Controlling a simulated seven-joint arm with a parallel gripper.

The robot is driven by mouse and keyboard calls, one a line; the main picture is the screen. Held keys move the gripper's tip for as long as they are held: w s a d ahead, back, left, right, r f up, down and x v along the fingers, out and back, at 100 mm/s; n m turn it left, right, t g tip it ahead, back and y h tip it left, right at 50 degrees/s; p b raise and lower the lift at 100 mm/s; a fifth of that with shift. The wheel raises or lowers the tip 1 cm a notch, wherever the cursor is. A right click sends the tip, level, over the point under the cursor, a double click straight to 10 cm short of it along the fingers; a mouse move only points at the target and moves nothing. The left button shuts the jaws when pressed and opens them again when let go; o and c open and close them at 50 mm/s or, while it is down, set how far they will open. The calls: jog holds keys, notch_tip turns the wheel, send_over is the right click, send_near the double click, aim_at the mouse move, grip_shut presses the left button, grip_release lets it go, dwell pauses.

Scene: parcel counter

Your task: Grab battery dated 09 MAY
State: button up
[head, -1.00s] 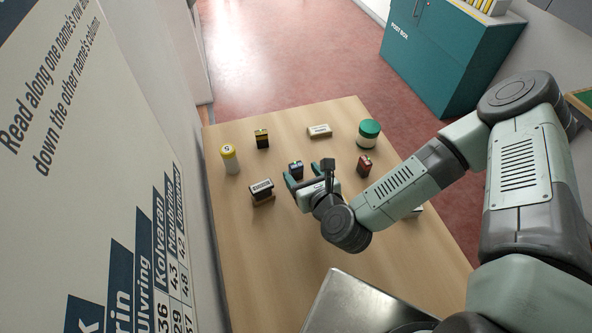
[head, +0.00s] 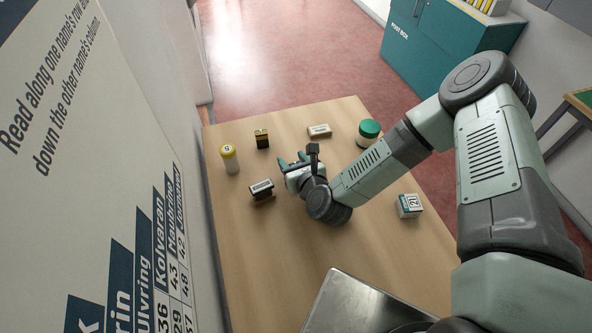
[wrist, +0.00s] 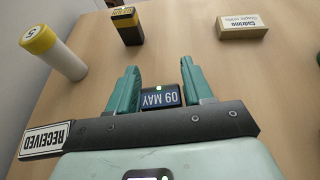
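The battery (wrist: 162,98) is dark blue with a label reading 09 MAY, upside down in the wrist view. It stands on the counter between my gripper's two teal fingers, close to the palm. My gripper (wrist: 160,75) is low over the counter, its fingers spread on either side of the battery. A narrow gap seems to remain beside it, though contact is hard to judge. In the head view my gripper (head: 292,160) hides the battery.
A RECEIVED stamp (head: 262,188) stands close to the left of my gripper. Beyond are a yellow-capped tube (head: 230,160), a black-and-yellow battery (head: 261,139), a cream box (head: 319,131) and a green-lidded jar (head: 368,133). A white box marked 21 (head: 409,205) is at right. The near counter is clear.

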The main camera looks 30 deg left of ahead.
jog(key=c, duration=0.7)
jog(key=shift+r, duration=0.15)
